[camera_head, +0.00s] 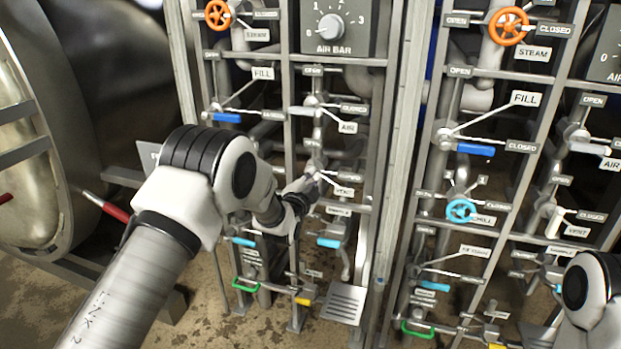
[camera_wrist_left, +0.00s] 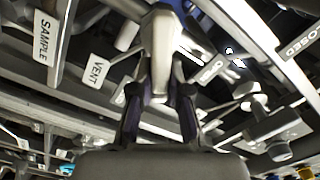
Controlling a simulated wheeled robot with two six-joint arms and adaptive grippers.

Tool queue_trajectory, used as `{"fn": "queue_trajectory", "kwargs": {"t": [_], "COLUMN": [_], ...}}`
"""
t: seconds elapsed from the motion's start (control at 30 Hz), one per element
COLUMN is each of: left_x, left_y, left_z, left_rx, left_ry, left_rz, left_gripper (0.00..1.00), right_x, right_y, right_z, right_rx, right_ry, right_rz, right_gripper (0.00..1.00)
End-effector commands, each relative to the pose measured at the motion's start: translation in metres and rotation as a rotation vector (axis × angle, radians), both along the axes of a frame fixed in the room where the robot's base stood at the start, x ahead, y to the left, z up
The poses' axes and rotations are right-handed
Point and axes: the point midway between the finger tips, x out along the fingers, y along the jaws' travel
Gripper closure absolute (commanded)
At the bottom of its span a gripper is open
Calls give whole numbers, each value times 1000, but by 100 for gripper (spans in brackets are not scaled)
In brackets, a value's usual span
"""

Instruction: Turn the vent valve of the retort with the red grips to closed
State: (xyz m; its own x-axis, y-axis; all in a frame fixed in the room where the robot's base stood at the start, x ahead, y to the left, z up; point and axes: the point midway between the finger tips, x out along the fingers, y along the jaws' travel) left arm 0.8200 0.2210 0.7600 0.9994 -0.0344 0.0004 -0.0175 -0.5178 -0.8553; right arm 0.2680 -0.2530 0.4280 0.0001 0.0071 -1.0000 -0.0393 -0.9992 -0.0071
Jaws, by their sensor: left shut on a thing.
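The retort with the red grips (camera_head: 117,211) is the large metal vessel at the left of the head view. On the left valve rack, the VENT label (camera_head: 344,191) hangs beside the vent valve, just right of my left gripper (camera_head: 299,197). In the wrist view my left gripper (camera_wrist_left: 160,112) has its dark fingers on both sides of a pale lever handle (camera_wrist_left: 161,50) and is shut on it. The VENT label (camera_wrist_left: 96,70) is left of this handle. My gripper hides much of the valve in the head view, so its exact angle cannot be told. My right gripper is out of view.
The SAMPLE label (camera_wrist_left: 46,38) and thin rack bars crowd the gripper. A blue fill handle (camera_head: 227,117) sits above and a blue handle (camera_head: 329,242) below. A second rack with a cyan wheel (camera_head: 460,210) stands at the right. Bare floor (camera_head: 215,315) shows in front.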

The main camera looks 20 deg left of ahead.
Motion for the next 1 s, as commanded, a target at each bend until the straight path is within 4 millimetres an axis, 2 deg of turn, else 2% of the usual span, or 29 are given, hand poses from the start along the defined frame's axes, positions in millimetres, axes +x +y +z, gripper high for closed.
{"fn": "queue_trajectory", "kwargs": {"t": [0.5, 0.7, 1.0], "left_x": [0, 0, 0], "left_y": [-3, -3, -3], "left_z": [-10, -11, -12], "left_rx": [427, 516, 561], "left_ry": [-12, -15, -16], "left_rz": [0, -1, 0], "left_gripper": [100, 100, 100], "right_x": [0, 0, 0], "right_y": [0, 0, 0], "right_z": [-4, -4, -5], "right_rx": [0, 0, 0], "right_ry": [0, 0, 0], "right_rz": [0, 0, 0], "right_gripper": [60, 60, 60]}}
